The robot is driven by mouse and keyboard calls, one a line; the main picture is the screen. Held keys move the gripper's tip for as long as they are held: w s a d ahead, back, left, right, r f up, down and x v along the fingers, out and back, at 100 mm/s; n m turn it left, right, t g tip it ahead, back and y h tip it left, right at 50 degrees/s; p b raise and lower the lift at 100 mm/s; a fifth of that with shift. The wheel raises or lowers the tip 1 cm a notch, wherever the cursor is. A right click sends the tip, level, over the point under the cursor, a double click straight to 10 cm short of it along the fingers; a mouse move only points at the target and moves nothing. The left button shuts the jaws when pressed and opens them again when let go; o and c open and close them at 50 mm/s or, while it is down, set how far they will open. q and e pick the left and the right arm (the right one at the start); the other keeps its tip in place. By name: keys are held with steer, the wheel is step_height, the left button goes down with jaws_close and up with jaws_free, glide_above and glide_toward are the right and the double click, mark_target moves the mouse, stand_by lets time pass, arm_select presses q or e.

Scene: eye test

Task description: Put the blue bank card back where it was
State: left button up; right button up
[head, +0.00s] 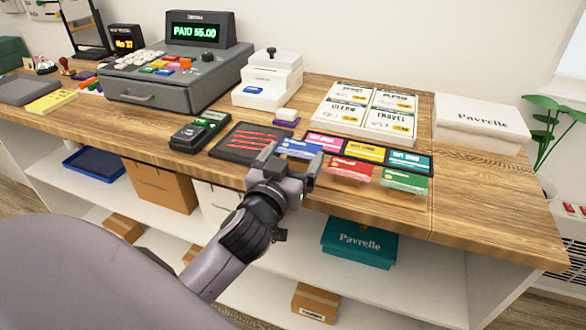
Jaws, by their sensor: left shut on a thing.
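The blue bank card (298,148) is at the left end of the front row of cards, beside the red card (348,172). My left gripper (290,166) is at the card's near side, its fingers either side of it, and is shut on it. The fingers hide the card's lower part, so I cannot tell whether it touches a holder below. A green card (404,181) is at the front right. My right gripper is not in view.
A dark tray with red stripes (238,154) lies left of the cards, beside a card terminal (188,137). A board of price cards (343,123) lies behind. The counter's right end is clear.

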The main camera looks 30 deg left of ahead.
arm_select(q)
steer(key=shift+f, duration=0.9)
steer(key=shift+f, duration=0.2)
steer(key=o, duration=0.7)
